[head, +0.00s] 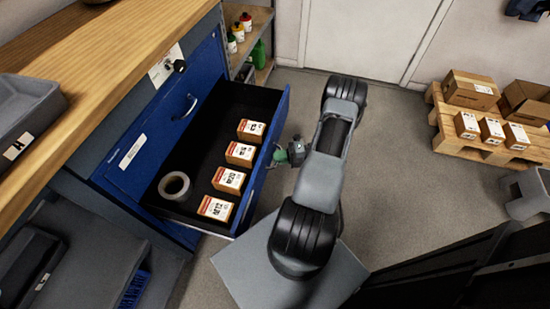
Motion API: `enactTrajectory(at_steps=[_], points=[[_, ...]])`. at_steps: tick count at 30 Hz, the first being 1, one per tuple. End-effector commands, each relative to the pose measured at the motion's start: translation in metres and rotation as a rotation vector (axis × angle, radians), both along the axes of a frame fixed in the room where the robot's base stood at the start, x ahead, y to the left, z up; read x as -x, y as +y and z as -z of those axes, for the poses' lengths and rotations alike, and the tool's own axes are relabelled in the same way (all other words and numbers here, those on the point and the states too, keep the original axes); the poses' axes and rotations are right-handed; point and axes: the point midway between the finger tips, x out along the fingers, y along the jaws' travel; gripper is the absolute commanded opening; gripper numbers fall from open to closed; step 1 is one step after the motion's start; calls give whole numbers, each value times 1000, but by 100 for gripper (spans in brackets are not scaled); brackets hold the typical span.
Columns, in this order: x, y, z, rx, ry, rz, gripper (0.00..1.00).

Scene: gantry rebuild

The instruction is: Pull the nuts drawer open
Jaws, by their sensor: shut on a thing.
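The blue nuts drawer (257,182) stands pulled out of the blue cabinet under the wooden bench. Inside it several small cardboard boxes with white and red labels, such as the nearest box (215,207), stand in a row along the front. A roll of tape (174,186) lies near the drawer's left end. My gripper (279,155) is at the outer face of the drawer front and is shut on its handle. The handle itself is mostly hidden by the gripper.
A shelf (262,17) with bottles stands at the back. A pallet (443,117) with cardboard boxes is at the right. Grey floor (395,160) lies clear between my arm and the pallet.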

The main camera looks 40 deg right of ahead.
Motion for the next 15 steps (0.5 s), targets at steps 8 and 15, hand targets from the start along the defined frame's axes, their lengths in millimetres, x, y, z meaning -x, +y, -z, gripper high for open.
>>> enactTrajectory(at_steps=[8,15], points=[[5,-9,-1,-6,1,8,0],[6,-11,-1,-7,2,16,0]])
